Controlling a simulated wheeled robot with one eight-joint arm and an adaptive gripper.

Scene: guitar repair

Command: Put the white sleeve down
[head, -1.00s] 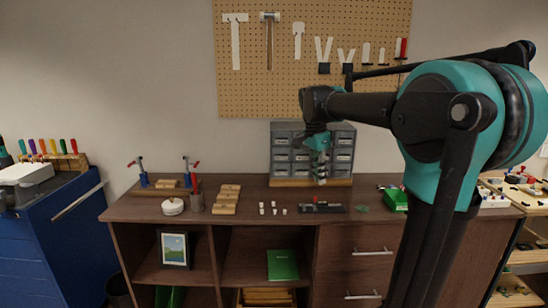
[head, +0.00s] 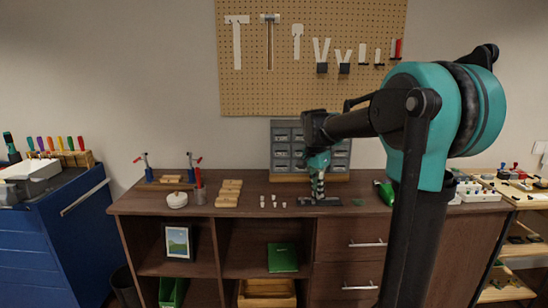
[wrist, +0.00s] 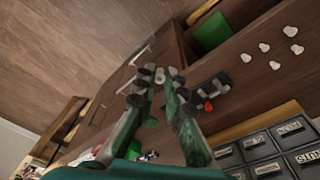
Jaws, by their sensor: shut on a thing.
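My gripper (head: 318,188) points down just over the dark bench top in the head view, at the black fixture. In the wrist view my gripper (wrist: 157,82) is shut on a small pale piece (wrist: 160,76), which looks like the white sleeve. The fingertips hide much of it, and I cannot tell whether it touches anything below. Several other small white sleeves (wrist: 264,47) stand on the bench beside the fixture; they also show in the head view (head: 275,198).
The black fixture (head: 306,201) with a red knob (wrist: 208,106) is close to the fingers. Grey drawer units (head: 282,150) stand behind. Wooden blocks (head: 229,193) lie to the left and a green object (head: 385,192) to the right. Bare bench lies in front of the sleeves.

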